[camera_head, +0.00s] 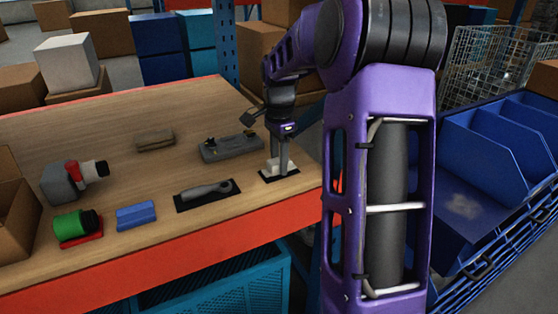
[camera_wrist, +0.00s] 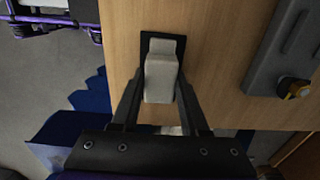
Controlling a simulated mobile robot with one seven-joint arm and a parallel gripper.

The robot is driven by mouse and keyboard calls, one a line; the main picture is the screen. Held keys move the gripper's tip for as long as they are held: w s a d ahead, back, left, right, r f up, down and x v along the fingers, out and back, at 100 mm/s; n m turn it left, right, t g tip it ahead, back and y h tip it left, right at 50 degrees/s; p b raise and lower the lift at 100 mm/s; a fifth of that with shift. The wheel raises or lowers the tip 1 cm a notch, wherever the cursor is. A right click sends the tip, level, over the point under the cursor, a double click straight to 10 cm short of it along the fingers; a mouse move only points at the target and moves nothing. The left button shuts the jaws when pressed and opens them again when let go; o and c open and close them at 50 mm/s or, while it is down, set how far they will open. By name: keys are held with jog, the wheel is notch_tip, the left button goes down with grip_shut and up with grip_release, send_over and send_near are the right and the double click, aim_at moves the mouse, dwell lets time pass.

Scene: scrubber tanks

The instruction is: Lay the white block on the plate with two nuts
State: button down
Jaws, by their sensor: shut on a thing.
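The white block (camera_head: 274,168) is at a small black mat (camera_head: 290,175) near the table's right end. In the wrist view the white block (camera_wrist: 160,78) stands between the two fingers, with the black mat (camera_wrist: 148,38) behind it. My gripper (camera_head: 280,160) points down and is shut on the block; I cannot tell whether the block touches the mat. The grey plate (camera_head: 231,149), with small fittings on top, lies just left of my gripper on the table.
A grey-handled tool on a dark mat (camera_head: 205,194), a blue block (camera_head: 136,215), a brown block (camera_head: 155,139), a green roll (camera_head: 75,226) and a grey, red-marked object (camera_head: 66,182) lie further left on the table (camera_head: 150,170). Blue bins (camera_head: 480,190) stand right, beyond the table edge.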

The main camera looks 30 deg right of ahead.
jog(key=shift+r+p, duration=2.65)
jog(key=shift+r, duration=0.75)
